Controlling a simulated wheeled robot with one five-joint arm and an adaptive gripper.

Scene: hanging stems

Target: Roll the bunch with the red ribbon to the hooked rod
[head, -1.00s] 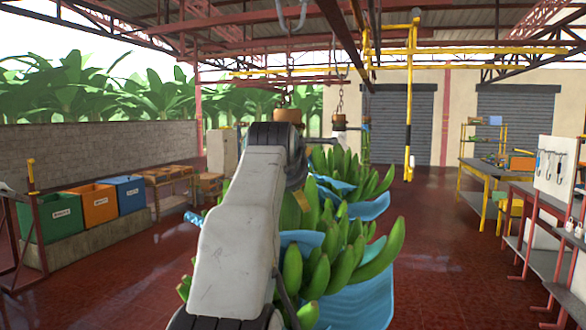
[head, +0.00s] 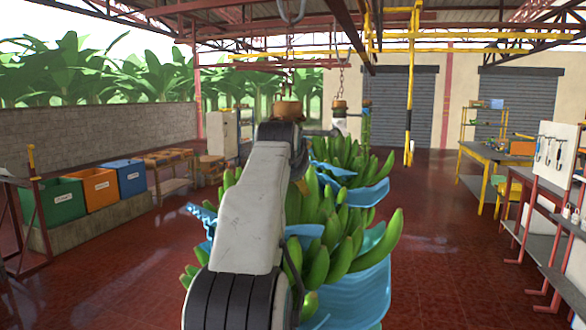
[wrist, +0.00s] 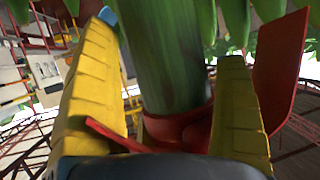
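The bunch with the red ribbon shows in the wrist view as a thick green stem (wrist: 168,55) with a red ribbon (wrist: 180,130) around it and green bananas at the top edge. My gripper (wrist: 168,100) has its two yellow fingers on either side of this stem. A gap shows between the left finger and the stem; the right finger is close to it. In the head view, my arm hides the gripper and ribbon. A front bunch (head: 345,250) with blue sheeting hangs just beyond my arm. The hooked rod cannot be made out surely.
Another bunch (head: 345,155) hangs behind the front one. Green, orange and blue bins (head: 98,190) stand at left. Workbenches (head: 487,158) and a tool board (head: 555,150) stand at right. Red floor (head: 440,240) is clear between bunches and benches.

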